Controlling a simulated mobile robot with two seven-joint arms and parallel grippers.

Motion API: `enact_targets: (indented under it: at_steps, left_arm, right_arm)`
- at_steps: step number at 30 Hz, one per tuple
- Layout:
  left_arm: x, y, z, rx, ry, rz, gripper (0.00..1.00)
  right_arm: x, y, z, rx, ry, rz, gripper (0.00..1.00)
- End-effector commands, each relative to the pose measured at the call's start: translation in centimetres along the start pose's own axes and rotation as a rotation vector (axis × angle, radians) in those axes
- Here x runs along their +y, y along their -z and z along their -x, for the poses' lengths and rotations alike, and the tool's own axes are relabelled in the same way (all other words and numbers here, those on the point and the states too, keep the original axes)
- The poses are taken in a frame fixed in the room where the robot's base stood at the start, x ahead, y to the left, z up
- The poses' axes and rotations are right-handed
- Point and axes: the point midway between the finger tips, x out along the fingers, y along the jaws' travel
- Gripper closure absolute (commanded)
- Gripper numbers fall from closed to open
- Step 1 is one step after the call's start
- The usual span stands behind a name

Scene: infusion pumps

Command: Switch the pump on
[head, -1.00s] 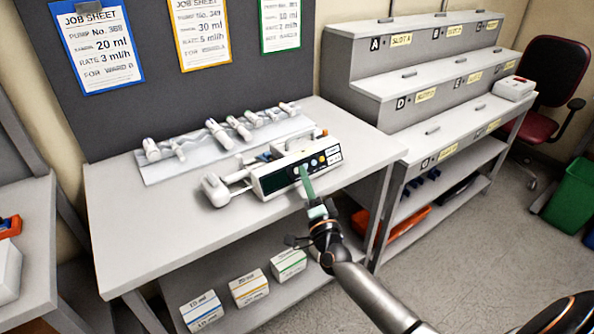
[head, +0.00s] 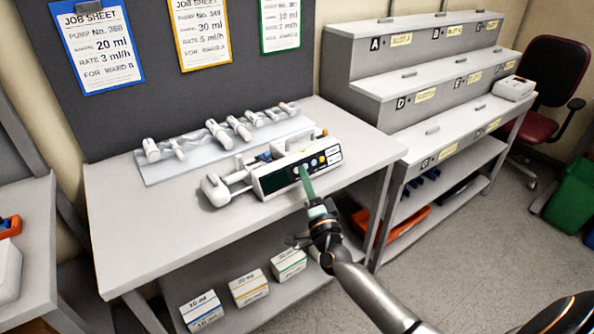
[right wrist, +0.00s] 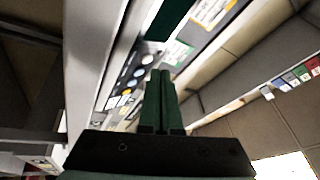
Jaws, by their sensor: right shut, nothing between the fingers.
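The pump (head: 272,178) is a white syringe pump lying on the grey table. Its front panel has a dark display, dark and white round buttons, a yellow button and small labels; the display is unlit. My right gripper (head: 306,174) is shut and empty, its green fingertips at the panel's buttons just right of the display. I cannot tell whether the tips touch a button. In the right wrist view the shut green fingers (right wrist: 159,80) point at the panel, with the row of round buttons (right wrist: 133,75) to their left. My left gripper is out of view.
A tray of several syringes (head: 160,171) lies behind the pump. Job sheets (head: 97,48) hang on the dark board. Boxes (head: 249,287) stand on the lower shelf. A stepped rack (head: 400,83) with lettered slots is at right, holding another white device (head: 514,88).

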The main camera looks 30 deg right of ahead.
Motion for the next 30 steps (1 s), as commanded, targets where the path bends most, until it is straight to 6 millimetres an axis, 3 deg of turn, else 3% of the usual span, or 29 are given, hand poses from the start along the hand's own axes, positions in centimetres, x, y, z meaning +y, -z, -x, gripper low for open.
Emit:
enact_targets:
  at_steps: [30]
  left_arm:
    - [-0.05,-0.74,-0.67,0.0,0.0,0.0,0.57]
  right_arm:
    - [0.68,-0.65,-0.87,0.0,0.0,0.0,1.0]
